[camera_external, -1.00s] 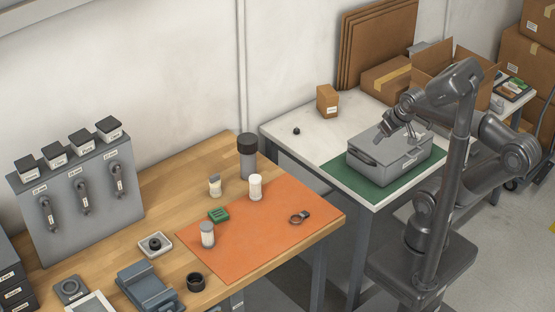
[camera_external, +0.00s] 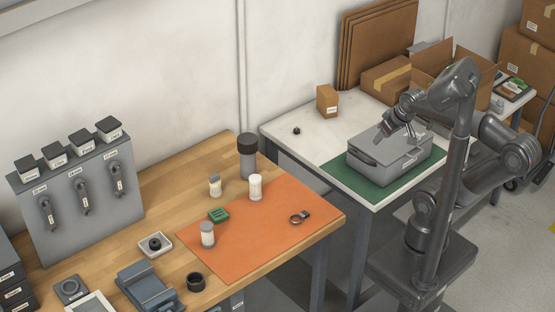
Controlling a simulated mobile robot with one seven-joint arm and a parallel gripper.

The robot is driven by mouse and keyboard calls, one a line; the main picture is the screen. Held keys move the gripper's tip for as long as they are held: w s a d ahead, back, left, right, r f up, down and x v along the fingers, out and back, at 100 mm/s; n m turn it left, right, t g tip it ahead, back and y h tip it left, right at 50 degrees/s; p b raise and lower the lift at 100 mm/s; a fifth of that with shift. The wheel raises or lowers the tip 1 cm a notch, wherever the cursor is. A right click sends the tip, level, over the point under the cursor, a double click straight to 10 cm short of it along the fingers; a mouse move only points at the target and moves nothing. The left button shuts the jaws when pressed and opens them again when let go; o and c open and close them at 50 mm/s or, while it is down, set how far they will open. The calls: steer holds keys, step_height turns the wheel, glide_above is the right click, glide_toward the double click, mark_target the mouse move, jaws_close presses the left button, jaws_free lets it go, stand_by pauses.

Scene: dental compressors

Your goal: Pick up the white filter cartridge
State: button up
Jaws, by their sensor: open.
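A white cylindrical cartridge (camera_external: 255,188) stands upright at the back of the orange mat (camera_external: 260,245) on the wooden bench. A second pale cylinder with a grey top (camera_external: 207,234) stands near the mat's left edge. A smaller white item with a grey top (camera_external: 214,186) stands on the wood just behind the mat. Which one is the filter cartridge is not marked legibly. My gripper (camera_external: 411,137) is above the grey case on the other table, far to the right of these. It is open, with nothing visible in it; its fingertips are small and partly unclear.
The grey case (camera_external: 375,169) sits on a green mat (camera_external: 347,181) on the white table. A dark canister (camera_external: 247,158), a green block (camera_external: 218,215) and a ring-shaped tool (camera_external: 299,217) are near the cartridge. A gap separates the two tables.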

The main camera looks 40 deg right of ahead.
steer(key=o, duration=0.3)
steer(key=g, duration=0.1)
glide_above(256, 178)
steer(key=s, duration=0.3)
step_height(256, 178, down, 10)
steer(key=f, duration=0.1)
steer(key=x, duration=0.4)
steer(key=shift+w+f, duration=0.2)
steer(key=shift+f, duration=0.15)
steer(key=shift+s+x, duration=0.2)
steer(key=shift+x, duration=2.8)
